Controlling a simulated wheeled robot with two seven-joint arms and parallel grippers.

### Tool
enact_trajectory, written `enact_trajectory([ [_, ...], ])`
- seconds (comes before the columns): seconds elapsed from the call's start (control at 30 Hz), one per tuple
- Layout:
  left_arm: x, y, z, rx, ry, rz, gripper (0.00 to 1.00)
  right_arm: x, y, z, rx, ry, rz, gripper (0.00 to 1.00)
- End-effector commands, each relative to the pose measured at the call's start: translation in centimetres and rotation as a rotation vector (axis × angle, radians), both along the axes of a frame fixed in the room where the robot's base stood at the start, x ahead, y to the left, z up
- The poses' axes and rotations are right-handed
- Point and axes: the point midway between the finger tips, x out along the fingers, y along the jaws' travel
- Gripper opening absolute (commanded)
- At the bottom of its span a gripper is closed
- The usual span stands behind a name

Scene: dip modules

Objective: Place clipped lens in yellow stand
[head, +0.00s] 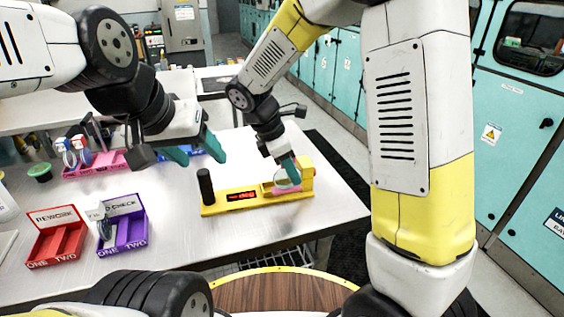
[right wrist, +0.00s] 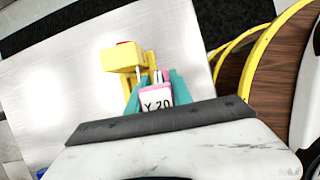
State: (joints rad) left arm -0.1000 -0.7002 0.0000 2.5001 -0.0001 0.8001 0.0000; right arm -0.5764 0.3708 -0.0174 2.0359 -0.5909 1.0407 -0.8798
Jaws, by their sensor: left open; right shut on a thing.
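The yellow stand (head: 225,206) lies on the table, with a red lit display and a black knob at its left end and a raised block at its right end. My right gripper (head: 290,172) is shut on the clipped lens (head: 286,187) at the stand's right end, close by the raised block. The right wrist view shows the pink and white clip (right wrist: 157,99), marked "Y 20", between teal fingers, with the yellow stand (right wrist: 117,61) just beyond. I cannot tell whether the clip rests on the stand. My left gripper (head: 198,152) is open and empty above the table, left of the stand.
A red REWORK tray (head: 48,246) and a purple CHECK tray (head: 136,229) sit at front left; a clipped lens (head: 98,212) is in the purple one. A pink tray (head: 105,164) with several clipped lenses is further back. The table in front of the stand is clear.

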Motion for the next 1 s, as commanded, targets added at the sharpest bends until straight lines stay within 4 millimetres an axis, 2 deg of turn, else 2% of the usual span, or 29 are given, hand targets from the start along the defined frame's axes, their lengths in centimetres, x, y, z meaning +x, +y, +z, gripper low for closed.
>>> enact_trajectory([
  [0.1, 0.0, 0.0, 0.0, 0.0, 0.0, 0.0, 0.57, 2.7, 1.1, -0.4, 0.0, 0.0, -0.002, 0.0],
  [0.3, 0.0, 0.0, 0.0, 0.0, 0.0, 0.0, 0.57, 5.0, 2.1, -0.5, 0.0, 0.0, -0.002, 0.0],
  [0.43, 0.0, 0.0, 0.0, 0.0, 0.0, 0.0, 0.57, 5.3, 2.2, -1.1, -0.002, 0.002, -0.001, 0.0],
  [0.67, 0.0, 0.0, 0.0, 0.0, 0.0, 0.0, 0.57, 5.2, 2.2, -4.0, 0.0, 0.002, -0.001, 0.0],
  [1.0, 0.0, 0.0, 0.0, 0.0, 0.0, 0.0, 0.57, 5.2, 2.1, -4.3, 0.0, 0.001, -0.002, 0.0],
])
